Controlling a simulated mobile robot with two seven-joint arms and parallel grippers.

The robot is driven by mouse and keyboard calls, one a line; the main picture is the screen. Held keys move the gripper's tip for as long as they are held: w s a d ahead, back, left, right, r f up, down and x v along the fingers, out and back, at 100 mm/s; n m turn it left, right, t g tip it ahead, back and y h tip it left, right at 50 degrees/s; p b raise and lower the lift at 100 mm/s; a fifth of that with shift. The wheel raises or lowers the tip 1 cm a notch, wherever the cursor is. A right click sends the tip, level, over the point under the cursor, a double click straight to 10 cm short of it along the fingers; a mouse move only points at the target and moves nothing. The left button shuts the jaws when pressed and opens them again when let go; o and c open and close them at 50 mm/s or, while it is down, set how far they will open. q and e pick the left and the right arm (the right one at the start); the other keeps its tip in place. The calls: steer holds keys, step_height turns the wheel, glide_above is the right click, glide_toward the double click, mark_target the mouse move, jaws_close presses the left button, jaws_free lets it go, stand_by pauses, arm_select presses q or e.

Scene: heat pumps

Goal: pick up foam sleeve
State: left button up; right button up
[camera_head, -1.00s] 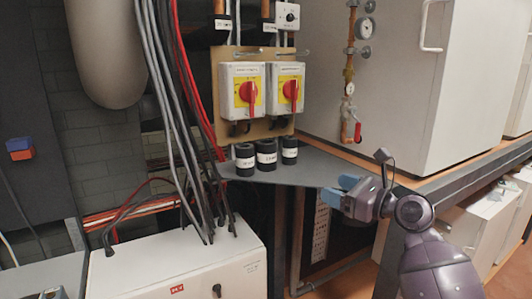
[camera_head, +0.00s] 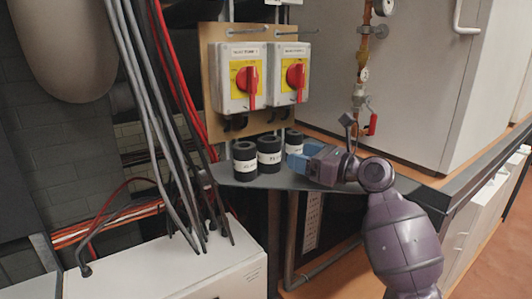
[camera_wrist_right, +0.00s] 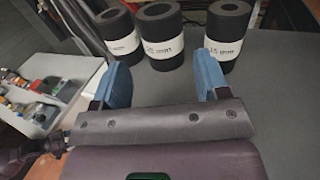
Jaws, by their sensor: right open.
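Three black foam sleeves with white labels stand upright in a row on a grey shelf (camera_head: 285,182): the left sleeve (camera_head: 244,160), the middle sleeve (camera_head: 269,153) and the right sleeve (camera_head: 293,139). In the right wrist view they are the left sleeve (camera_wrist_right: 117,30), the middle sleeve (camera_wrist_right: 160,34) and the right sleeve (camera_wrist_right: 227,32). My right gripper (camera_head: 294,156) has blue fingertips and points left at the row, close to the right and middle sleeves. In the wrist view the gripper (camera_wrist_right: 163,75) is open and empty, short of the sleeves. My left gripper is out of view.
Two switch boxes with red handles (camera_head: 251,82) are on a board above the sleeves. Grey cables (camera_head: 160,120) hang left of the shelf over a white box (camera_head: 175,270). A large grey cabinet (camera_head: 410,80) stands behind on the right. The shelf in front of the sleeves is clear.

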mark_target(279, 148)
steer(key=shift+x, duration=4.65)
steer(key=shift+c, duration=0.5)
steer(key=shift+c, duration=0.9)
steer(key=shift+r, duration=0.1)
